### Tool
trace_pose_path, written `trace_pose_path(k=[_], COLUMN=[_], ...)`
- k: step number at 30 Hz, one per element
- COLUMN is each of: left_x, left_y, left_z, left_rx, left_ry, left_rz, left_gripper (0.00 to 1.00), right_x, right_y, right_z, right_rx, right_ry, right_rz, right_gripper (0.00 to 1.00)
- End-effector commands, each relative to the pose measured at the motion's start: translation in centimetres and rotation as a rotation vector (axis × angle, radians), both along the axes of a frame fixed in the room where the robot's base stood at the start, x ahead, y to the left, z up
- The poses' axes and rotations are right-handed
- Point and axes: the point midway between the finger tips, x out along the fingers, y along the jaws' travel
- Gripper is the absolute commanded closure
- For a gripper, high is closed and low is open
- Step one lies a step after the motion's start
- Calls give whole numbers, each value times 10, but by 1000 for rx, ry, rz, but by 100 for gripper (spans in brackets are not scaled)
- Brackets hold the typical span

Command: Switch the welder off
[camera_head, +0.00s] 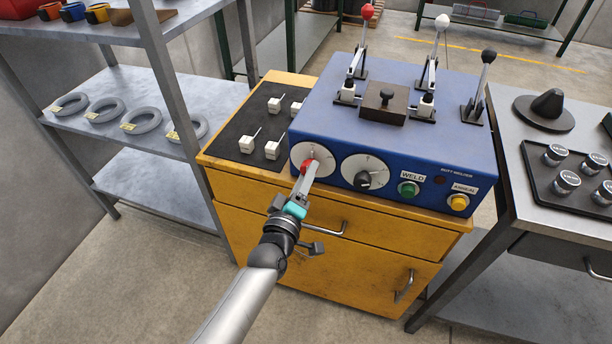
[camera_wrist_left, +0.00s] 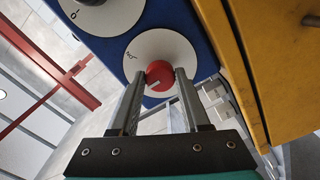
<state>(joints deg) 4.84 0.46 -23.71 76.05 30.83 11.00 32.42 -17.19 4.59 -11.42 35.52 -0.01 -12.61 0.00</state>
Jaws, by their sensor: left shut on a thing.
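The blue welder (camera_head: 330,110) stands on top of a yellow cabinet. On its front is a white dial plate with a red knob (camera_head: 307,166) at the left. A second white dial with a dark knob (camera_head: 363,179) is to its right. My left gripper (camera_head: 309,171) is at the red knob. In the left wrist view its two fingers are shut on the red knob (camera_wrist_left: 159,76), one on each side, in front of the white plate (camera_wrist_left: 160,48). The knob's pointer setting is too small to read. My right gripper is not in view.
A green WELD button (camera_head: 408,188) and a yellow ANNEAL button (camera_head: 458,202) sit right of the dials. Levers with red, white and black balls stand on top. A grey shelf with rings (camera_head: 104,110) is at the left, a metal table (camera_head: 505,150) at the right.

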Motion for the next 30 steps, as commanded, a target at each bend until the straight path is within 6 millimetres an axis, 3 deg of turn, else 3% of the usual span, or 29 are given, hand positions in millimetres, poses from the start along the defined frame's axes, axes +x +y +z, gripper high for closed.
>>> trace_pose_path(k=[12, 13, 21, 30], left_x=[0, 0, 0, -3], left_y=[0, 0, 0, 1], left_z=[-1, -1, 0, 0], left_rx=[-9, -9, -8, -7], left_ry=[5, 5, 4, 4], left_rz=[-1, -1, 0, 0], left_gripper=[100, 51, 24, 24], right_x=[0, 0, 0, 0], right_y=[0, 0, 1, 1], right_z=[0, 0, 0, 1], right_rx=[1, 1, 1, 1], right_ry=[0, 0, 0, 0], right_rz=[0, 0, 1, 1], right_gripper=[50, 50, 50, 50])
